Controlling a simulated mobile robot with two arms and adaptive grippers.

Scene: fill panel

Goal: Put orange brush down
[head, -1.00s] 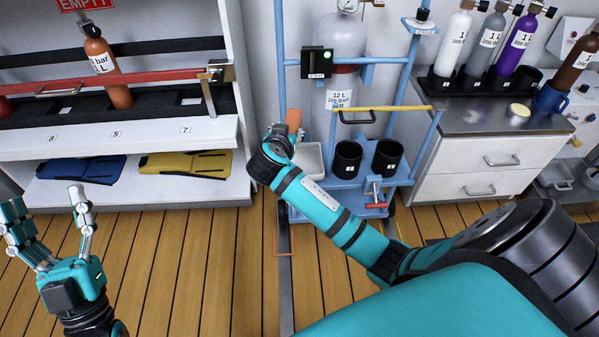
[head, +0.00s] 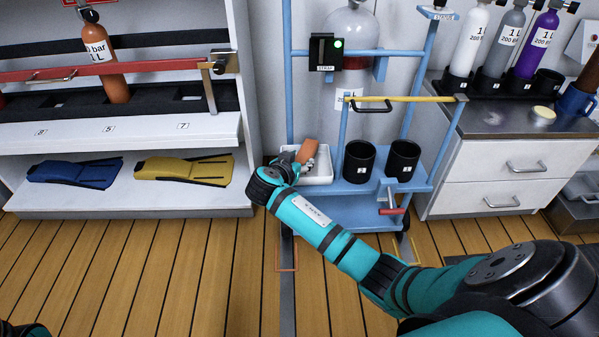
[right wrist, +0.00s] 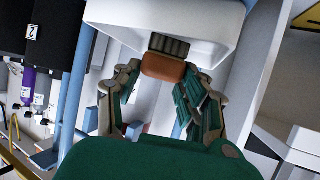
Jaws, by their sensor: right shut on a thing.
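The orange brush (head: 309,149) is in my right gripper (head: 296,164), over the left part of a white tray (head: 324,174) on the blue cart. The right wrist view shows the orange brush body (right wrist: 163,67) between the fingers of my right gripper (right wrist: 160,85), its dark bristles toward the white tray (right wrist: 215,22). I cannot tell whether the bristles touch the tray. The gripper partly hides the brush in the head view. My left gripper is out of view; only a sliver of my own body shows at the bottom left corner.
The blue cart (head: 365,190) also carries two black cups (head: 358,162) right of the tray and a grey cylinder (head: 351,40) behind. A yellow bar (head: 420,99) crosses above the cups. The white shelf (head: 215,205) with fins stands left.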

